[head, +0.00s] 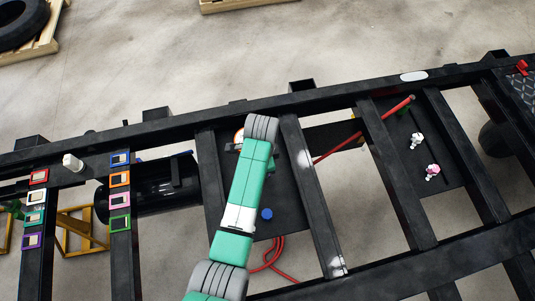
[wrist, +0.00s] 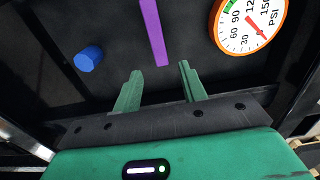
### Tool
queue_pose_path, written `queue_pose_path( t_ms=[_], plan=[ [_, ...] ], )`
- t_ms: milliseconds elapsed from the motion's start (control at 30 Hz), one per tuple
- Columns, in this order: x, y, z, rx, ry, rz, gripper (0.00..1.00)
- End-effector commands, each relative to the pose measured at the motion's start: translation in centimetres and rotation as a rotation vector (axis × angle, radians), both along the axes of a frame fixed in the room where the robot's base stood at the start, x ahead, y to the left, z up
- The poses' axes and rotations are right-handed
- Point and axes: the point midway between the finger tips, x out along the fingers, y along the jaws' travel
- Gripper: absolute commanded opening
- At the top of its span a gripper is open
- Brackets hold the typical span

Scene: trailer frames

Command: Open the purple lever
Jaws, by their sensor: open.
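The purple lever (wrist: 153,30) shows in the wrist view as a flat purple bar on a dark panel, running from the top edge down to just above the gap between my fingers. My gripper (wrist: 158,82) is open, with its two green fingers apart and nothing visible between them. The lever's upper end is cut off by the frame. I cannot tell how far the fingers are from the panel. In the head view my green and grey arm reaches over the panel and hides the lever and the gripper.
A blue knob (wrist: 89,58) is left of the lever, and an orange-rimmed pressure gauge (wrist: 246,22) is to its right. Black frame rails (head: 312,195) border the panel. A red bar (head: 365,130) lies to the right, and red hoses (head: 270,258) hang below the panel.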

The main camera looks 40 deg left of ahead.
Motion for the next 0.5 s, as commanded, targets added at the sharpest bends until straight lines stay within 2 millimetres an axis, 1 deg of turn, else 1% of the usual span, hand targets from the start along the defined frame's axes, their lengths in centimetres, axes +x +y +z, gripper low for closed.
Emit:
queue_pose_path(
  t_ms=[33,200,333,500],
  plan=[
    [-0.1,-0.1,-1.3,-0.001,0.002,0.000,0.42],
    [0.0,-0.1,-4.4,0.000,0.001,0.000,0.42],
    [0.1,0.0,-5.9,0.001,-0.002,0.000,0.42],
    [0.1,0.0,-6.4,0.001,-0.002,0.000,0.42]
  ],
)
